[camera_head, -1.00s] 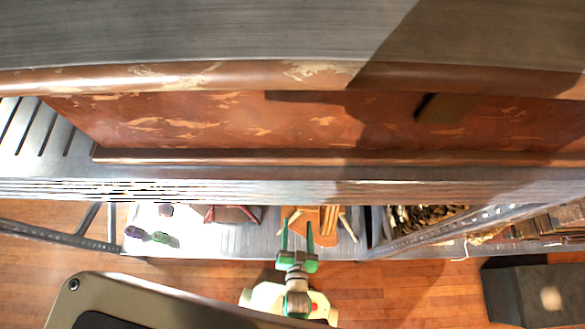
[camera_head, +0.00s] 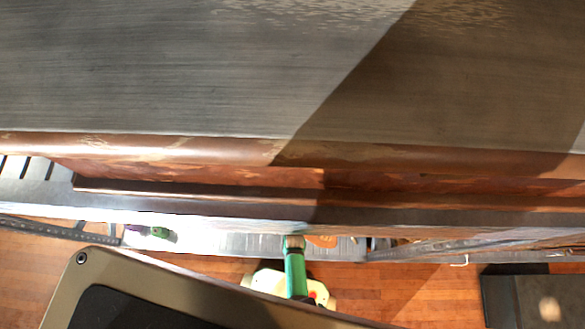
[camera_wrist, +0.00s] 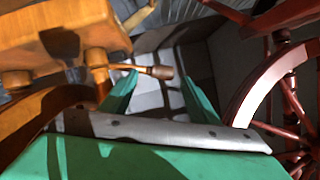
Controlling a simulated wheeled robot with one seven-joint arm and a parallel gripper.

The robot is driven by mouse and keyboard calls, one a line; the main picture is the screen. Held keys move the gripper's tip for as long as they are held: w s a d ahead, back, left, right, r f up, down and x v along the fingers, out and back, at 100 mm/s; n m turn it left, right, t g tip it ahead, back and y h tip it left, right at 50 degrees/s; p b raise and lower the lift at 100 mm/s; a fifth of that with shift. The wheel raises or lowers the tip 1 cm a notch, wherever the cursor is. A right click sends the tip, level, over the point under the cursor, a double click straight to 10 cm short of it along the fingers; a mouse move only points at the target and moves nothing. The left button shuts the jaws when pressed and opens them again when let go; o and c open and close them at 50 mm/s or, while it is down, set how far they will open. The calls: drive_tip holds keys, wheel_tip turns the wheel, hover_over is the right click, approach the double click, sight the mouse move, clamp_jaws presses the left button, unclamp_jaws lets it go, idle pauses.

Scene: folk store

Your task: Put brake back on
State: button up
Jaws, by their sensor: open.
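In the wrist view my gripper (camera_wrist: 157,72) has its two green fingers apart. A small turned wooden piece with a dark brown knob (camera_wrist: 160,72) shows between the fingertips; I cannot tell whether it touches them, or whether it is the brake. Its thin stem runs left toward an orange-brown wooden body with round posts (camera_wrist: 60,40). A dark red spoked wheel (camera_wrist: 265,85) stands close to the right finger. In the head view my gripper (camera_head: 294,243) is by the shelf's front edge, its fingers hard to make out.
A wide grey shelf top with a worn brown front (camera_head: 200,150) fills the upper head view. A small green item (camera_head: 159,232) lies on the lower shelf at left. A dark box (camera_head: 525,295) stands on the wooden floor at right. Floor (camera_head: 420,290) is bare in front.

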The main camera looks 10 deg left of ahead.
drive_tip(key=x, duration=0.3)
drive_tip(key=shift+w, duration=0.3)
drive_tip(key=shift+w+a+f, duration=0.2)
drive_tip(key=shift+w+f, duration=0.05)
drive_tip(key=shift+w, duration=0.1)
drive_tip(key=shift+c, duration=0.2)
